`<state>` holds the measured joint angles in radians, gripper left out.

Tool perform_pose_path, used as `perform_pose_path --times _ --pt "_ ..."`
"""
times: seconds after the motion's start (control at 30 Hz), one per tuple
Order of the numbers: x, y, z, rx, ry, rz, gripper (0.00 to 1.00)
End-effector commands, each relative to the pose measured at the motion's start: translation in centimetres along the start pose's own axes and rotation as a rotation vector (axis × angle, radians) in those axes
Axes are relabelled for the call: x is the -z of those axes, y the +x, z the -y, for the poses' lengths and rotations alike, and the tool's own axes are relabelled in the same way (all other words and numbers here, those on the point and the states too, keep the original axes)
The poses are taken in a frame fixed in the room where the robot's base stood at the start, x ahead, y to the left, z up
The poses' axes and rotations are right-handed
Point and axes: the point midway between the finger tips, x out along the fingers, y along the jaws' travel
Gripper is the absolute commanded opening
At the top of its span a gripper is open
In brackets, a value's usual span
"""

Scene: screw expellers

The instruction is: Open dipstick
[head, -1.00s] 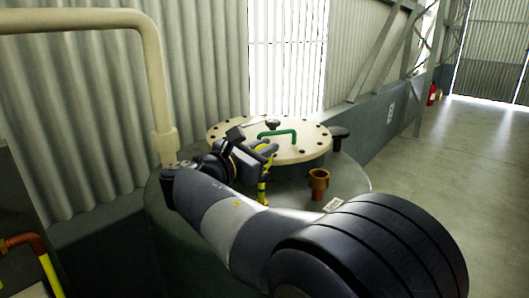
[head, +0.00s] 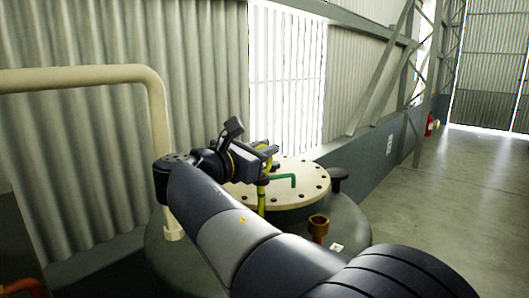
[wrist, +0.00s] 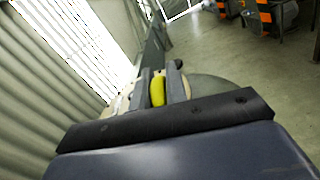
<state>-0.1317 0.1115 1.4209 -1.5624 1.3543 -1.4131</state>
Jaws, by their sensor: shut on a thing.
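The yellow dipstick (head: 261,198) stands roughly upright at the near side of the tank's round cream lid (head: 305,180). My gripper (head: 268,162) is shut on its upper part, at about the height of the lid's far edge. In the wrist view the dipstick's yellow top (wrist: 158,92) sits between the two dark fingers of my gripper (wrist: 160,85). The tank top (head: 290,242) is partly hidden by my arm. I cannot tell whether the dipstick's lower end is still inside the tank.
A green handle (head: 281,180) rises from the lid close to my gripper. A copper-coloured fitting (head: 318,228) stands on the tank top. A cream pipe (head: 158,130) runs down at left. The floor (head: 455,190) at right is clear.

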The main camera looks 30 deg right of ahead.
Motion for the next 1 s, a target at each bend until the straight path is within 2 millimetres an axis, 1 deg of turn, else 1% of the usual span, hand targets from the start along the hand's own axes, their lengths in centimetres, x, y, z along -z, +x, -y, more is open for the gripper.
perform_pose_path --times 0.07,0.1,0.3,0.33,0.57,0.67,0.77,1.0 --pt "-0.1 0.0 -0.1 -0.003 0.003 0.002 0.00" --pt "-0.1 0.0 -0.1 -0.003 0.003 0.002 0.17" --pt "0.0 0.0 0.0 -0.001 0.001 0.001 0.33" --pt "0.0 0.0 0.0 -0.001 0.001 0.001 0.34" --pt "0.1 -0.1 0.0 -0.001 0.000 0.000 0.34" --pt "0.1 -0.5 0.0 -0.002 0.000 0.000 0.34" --pt "0.2 -1.7 -0.1 -0.004 0.000 0.000 0.34" --pt "0.3 -6.0 -0.1 -0.007 0.001 -0.001 0.34"
